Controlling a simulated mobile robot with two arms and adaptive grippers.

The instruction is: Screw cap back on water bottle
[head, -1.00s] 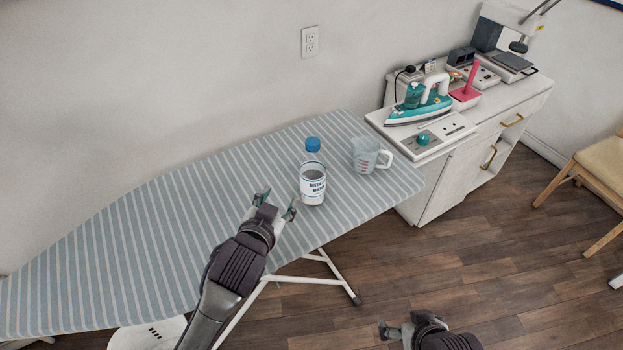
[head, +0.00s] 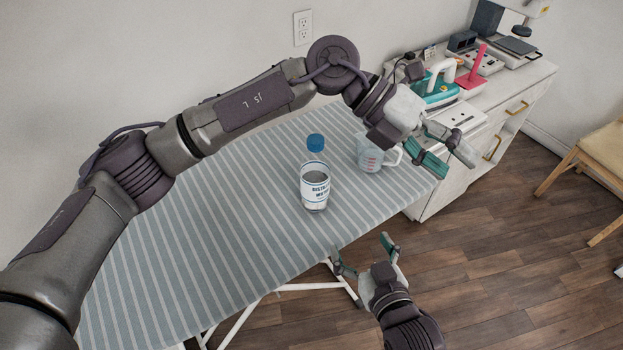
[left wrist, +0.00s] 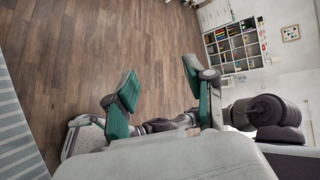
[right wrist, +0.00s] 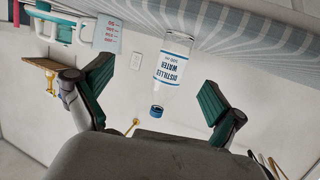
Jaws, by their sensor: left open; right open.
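The clear water bottle (head: 314,188) with a white label stands upright on the striped ironing board (head: 215,220). The blue cap (head: 316,143) sits on top of its neck; how tightly it is screwed cannot be told. My right gripper (head: 367,251) is open and empty in front of the bottle, near the board's edge. In the right wrist view the bottle (right wrist: 175,60) and cap (right wrist: 157,111) appear inverted between the open fingers. My left gripper (head: 447,152) is open and empty, right of the bottle, by the board's right end; its wrist view shows mostly floor.
A white cabinet (head: 440,195) at the right carries an iron (head: 437,90) and machines. A chair (head: 590,165) is at far right. The board left of the bottle is clear.

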